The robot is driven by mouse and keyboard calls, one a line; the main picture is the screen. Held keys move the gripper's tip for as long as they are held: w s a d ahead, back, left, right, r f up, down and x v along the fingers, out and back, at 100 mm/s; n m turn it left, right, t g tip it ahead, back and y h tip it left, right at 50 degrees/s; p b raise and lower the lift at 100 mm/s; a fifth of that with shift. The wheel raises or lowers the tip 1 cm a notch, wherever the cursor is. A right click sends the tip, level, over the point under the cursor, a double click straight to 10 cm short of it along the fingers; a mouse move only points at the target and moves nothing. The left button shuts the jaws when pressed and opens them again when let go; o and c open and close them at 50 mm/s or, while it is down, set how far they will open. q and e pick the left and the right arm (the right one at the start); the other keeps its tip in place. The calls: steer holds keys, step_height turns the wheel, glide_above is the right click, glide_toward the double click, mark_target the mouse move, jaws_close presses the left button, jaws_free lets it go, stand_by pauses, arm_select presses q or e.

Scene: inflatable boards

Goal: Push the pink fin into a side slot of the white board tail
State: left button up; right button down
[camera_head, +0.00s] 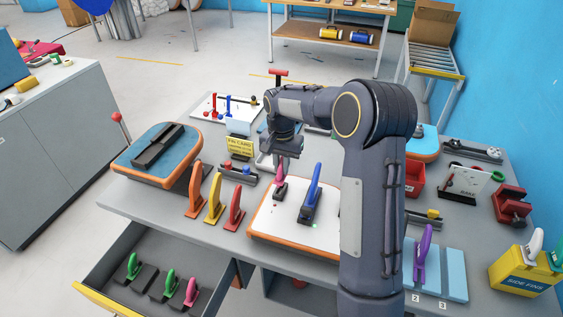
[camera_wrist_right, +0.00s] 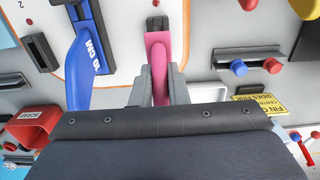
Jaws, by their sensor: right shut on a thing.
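The white board tail (camera_head: 267,219), with an orange rim, lies on the table. The pink fin (camera_head: 281,172) stands upright over a dark side slot (camera_head: 280,189) left of the tall blue fin (camera_head: 314,186). My right gripper (camera_head: 283,152) is shut on the pink fin's upper part. In the right wrist view the pink fin (camera_wrist_right: 159,70) sits between both fingers, with the blue fin (camera_wrist_right: 84,62) to its left. The pink fin's foot is at the slot, but I cannot tell how deep it sits. My left gripper is not in view.
Orange, yellow and red fins (camera_head: 214,211) stand left of the board. An open drawer (camera_head: 110,268) at the front left holds green and pink fins. A blue board (camera_head: 130,163) lies at left. A yellow card (camera_head: 240,147) stands behind the white board; a red bin (camera_head: 415,179) is at right.

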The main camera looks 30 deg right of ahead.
mark_target(281, 162)
steer(key=shift+f, duration=0.6)
stand_by(1.3)
steer(key=shift+f+b, duration=1)
steer(key=shift+f, duration=0.55)
steer(key=c, duration=1.3)
jaws_free()
steer(key=shift+c, duration=0.2)
step_height(281, 162, up, 7)
steer(key=shift+r+b, duration=0.2)
steer(key=shift+b, duration=0.2)
steer(key=shift+r, duration=0.2)
